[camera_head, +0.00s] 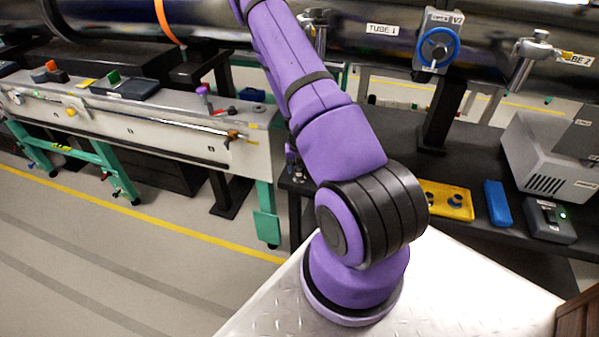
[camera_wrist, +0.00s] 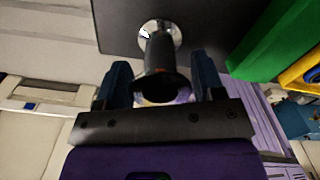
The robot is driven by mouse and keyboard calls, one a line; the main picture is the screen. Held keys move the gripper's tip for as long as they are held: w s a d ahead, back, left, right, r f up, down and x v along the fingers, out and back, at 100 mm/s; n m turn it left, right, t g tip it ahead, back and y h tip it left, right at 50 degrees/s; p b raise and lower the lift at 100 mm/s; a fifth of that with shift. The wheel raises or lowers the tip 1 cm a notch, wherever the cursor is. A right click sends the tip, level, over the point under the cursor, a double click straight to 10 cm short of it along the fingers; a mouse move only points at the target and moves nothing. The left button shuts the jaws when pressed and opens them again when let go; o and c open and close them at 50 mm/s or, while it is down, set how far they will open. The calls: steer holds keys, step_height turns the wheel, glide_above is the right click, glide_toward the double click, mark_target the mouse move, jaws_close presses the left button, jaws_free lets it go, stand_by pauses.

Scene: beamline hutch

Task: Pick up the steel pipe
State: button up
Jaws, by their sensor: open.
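In the wrist view, my gripper (camera_wrist: 162,75) is open, with a dark blue finger on each side. A dark, shiny cylindrical piece (camera_wrist: 160,58) with a bright round metal flange (camera_wrist: 160,34) lies between and beyond the fingers. It looks like the steel pipe, but I cannot be sure. It stands against a dark flat surface (camera_wrist: 208,22). Gaps show on both sides of it, and I cannot tell whether a finger touches it. In the head view, my purple arm reaches up past the top edge, so my gripper is out of that picture.
A large steel beam tube (camera_head: 385,52) with a blue handwheel (camera_head: 438,48) crosses the back. A long grey bench (camera_head: 150,125) on green legs stands left. A dark table (camera_head: 400,130) holds a yellow tray (camera_head: 432,206), a blue block (camera_head: 496,203) and a grey box (camera_head: 545,155).

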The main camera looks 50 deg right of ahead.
steer(key=shift+f, duration=0.85)
steer(key=c, duration=0.7)
steer(key=shift+r, duration=0.2)
